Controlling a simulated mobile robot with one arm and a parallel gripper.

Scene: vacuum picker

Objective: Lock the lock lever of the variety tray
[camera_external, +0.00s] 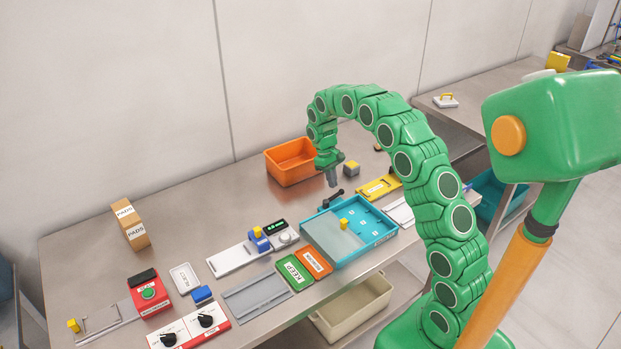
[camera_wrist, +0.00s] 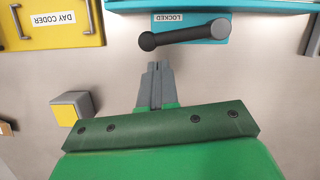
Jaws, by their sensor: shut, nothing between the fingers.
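The variety tray, a blue tray (camera_external: 372,245), lies near the front of the table with a grey panel and a small yellow block in its left part. Its dark lock lever (camera_wrist: 184,35) shows in the wrist view, lying nearly level across a blue plate (camera_wrist: 217,40) beside the tray's edge. A white label reading LOCKED (camera_wrist: 168,17) is at the lever. The lever also shows at the tray's back edge in the external view (camera_external: 333,198). My gripper (camera_wrist: 155,66) is shut and empty, its tips just short of the lever's left, knobbed end. Contact is not visible.
A yellow DAY CODER box (camera_wrist: 62,40) and a grey-yellow cube (camera_wrist: 72,108) are left of my gripper in the wrist view. An orange bin (camera_external: 292,162) stands behind. KEEP and another sign plate (camera_external: 316,263) lie left of the tray.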

